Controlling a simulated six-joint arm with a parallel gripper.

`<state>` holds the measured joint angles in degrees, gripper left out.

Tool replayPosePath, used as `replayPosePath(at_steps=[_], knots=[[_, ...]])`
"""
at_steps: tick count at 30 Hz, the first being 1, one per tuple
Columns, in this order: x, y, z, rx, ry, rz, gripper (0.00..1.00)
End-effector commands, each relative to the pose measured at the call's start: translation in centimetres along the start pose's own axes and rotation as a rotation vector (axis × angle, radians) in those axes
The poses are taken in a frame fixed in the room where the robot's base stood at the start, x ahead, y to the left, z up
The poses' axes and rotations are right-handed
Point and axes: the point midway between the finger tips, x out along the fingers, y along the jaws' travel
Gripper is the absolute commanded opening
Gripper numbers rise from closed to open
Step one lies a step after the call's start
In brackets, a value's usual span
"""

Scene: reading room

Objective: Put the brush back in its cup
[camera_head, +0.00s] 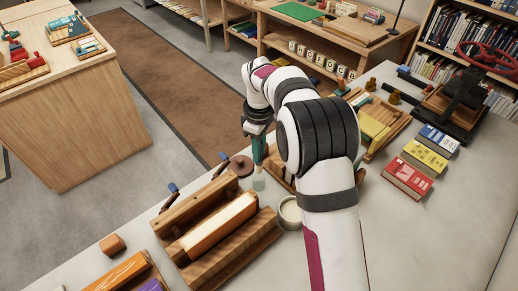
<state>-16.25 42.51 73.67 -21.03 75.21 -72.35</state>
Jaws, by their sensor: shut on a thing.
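My gripper (258,160) points down over the near table, left of my arm's bulky elbow. It is shut on the brush, of which only a slim teal part (258,150) seems to show between the fingers. Just below is a small pale grey-green block-like shape (259,183); I cannot tell whether it is the brush's end or a separate thing. A round cream cup (290,212) stands to the right and nearer, partly covered by my arm. The gripper is apart from it.
A wooden press or cradle with a light spine-like block (218,226) lies left of the cup. A dark red disc (240,165) sits behind it. Red, yellow and blue books (408,177) lie at right, beside a wooden tray (385,128). The table's right front is clear.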

Motion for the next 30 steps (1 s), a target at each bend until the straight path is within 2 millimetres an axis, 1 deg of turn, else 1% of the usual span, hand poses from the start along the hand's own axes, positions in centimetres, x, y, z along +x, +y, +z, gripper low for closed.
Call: replayPosePath(at_steps=[8,22,30], knots=[[0.4,0.0,0.0,0.001,-0.001,-0.001,0.0],[2.9,0.0,0.0,0.0,-0.001,-0.001,0.0],[3.0,0.0,0.0,0.0,0.0,0.0,0.0]])
